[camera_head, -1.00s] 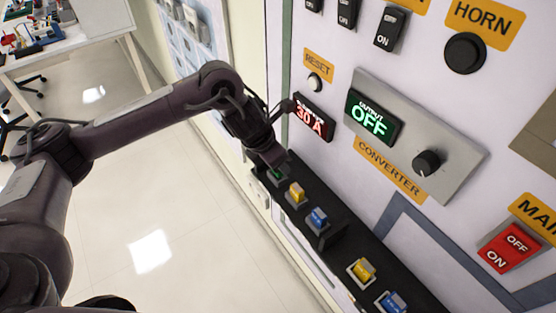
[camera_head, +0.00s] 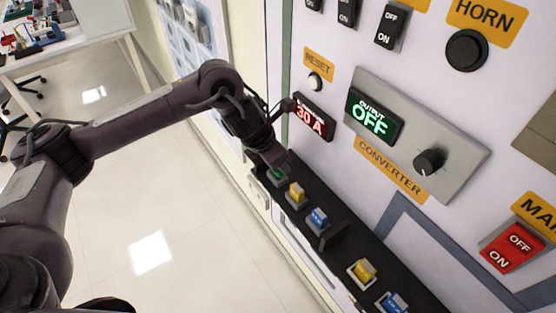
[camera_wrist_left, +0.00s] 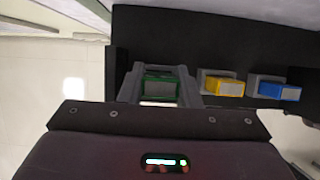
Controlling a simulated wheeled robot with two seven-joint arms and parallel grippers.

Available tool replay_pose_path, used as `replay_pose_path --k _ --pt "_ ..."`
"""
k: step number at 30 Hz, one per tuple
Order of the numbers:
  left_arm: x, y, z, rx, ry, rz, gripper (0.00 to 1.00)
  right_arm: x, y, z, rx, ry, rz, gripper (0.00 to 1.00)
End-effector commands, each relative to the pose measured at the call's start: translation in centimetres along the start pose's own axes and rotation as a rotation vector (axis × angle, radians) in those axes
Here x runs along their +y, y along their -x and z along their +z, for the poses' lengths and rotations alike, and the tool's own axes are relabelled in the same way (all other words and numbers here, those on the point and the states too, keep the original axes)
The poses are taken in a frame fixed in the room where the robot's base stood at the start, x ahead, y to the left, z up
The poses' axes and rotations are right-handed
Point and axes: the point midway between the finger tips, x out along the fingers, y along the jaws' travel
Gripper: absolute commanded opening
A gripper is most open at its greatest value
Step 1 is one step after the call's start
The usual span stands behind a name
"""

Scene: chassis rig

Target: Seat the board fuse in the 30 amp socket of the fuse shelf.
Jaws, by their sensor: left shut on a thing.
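A green fuse (camera_wrist_left: 160,88) is between the two fingertips of my left gripper (camera_wrist_left: 160,82), which is shut on it. In the head view, my left gripper (camera_head: 277,168) is down at the far left end of the black fuse shelf (camera_head: 345,250), and only a bit of green shows below it. The fuse is at the first place in the row, but the fingers hide its base, so I cannot tell how deep it sits. My right gripper is not in view.
Along the shelf are a yellow fuse (camera_head: 297,192), a blue fuse (camera_head: 319,216), a black divider (camera_head: 334,236), then another yellow fuse (camera_head: 364,270) and blue fuse (camera_head: 394,302). Above, a red display (camera_head: 312,117) reads 30 A and a green display (camera_head: 373,114) reads OFF.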

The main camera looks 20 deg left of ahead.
Motion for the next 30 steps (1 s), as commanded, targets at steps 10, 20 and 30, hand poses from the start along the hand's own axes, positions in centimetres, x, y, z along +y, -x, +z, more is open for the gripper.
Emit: replay_pose_path --k 10,20,30 --pt "0.0 -0.6 -0.3 0.0 0.0 0.0 0.09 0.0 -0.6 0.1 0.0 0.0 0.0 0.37" --pt "0.0 -1.4 -0.6 0.0 0.0 0.0 0.09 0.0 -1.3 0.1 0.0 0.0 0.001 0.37" --pt "0.0 -1.5 -0.7 0.001 0.0 0.0 0.56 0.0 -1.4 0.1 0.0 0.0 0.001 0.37"
